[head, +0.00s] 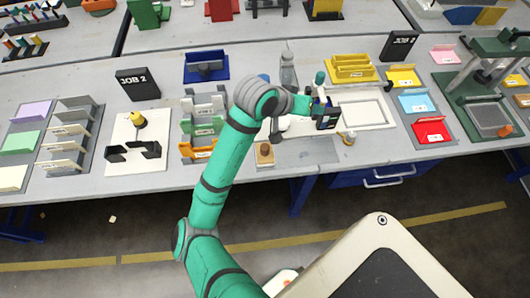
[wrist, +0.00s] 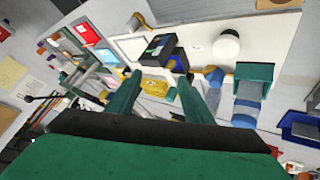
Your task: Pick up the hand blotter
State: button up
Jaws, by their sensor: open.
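What looks like the hand blotter, a small brown wooden block with a round knob (head: 265,154), sits on a grey mat (head: 300,152) near the table's front edge. A tan edge, probably the same block (wrist: 275,4), is cut off at the top of the wrist view. My gripper (head: 319,92) is above the table, behind and to the right of the block and apart from it. In the wrist view its two green fingers (wrist: 160,88) are spread with nothing between them. A dark box with blue parts (wrist: 160,46) lies beyond the fingertips.
A white framed panel (head: 378,114) and a small jar (head: 348,138) are right of the block. A white round piece (wrist: 225,45) and a grey bottle (head: 288,68) are near the gripper. A yellow rack (head: 352,69) stands behind; colored racks (head: 203,125) stand left.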

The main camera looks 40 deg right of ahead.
jog(key=w+a+f+y, duration=0.1)
jog(key=a+y, duration=0.1)
jog(key=a, duration=0.2)
jog(key=w+a+f+m+y, duration=0.1)
jog(key=a+y, duration=0.2)
jog(key=a, duration=0.1)
jog(key=w+a+f+y, duration=0.1)
jog(key=a+y, duration=0.1)
jog(key=a, duration=0.3)
jog(key=shift+f+y, duration=0.2)
jog(key=shift+y, duration=0.2)
send_over(265, 147)
jog(key=f, duration=0.4)
jog(key=shift+d+f, duration=0.2)
jog(key=shift+f, duration=0.2)
jog(key=shift+a+f, duration=0.2)
jog(key=shift+f, duration=2.45)
grip_shut()
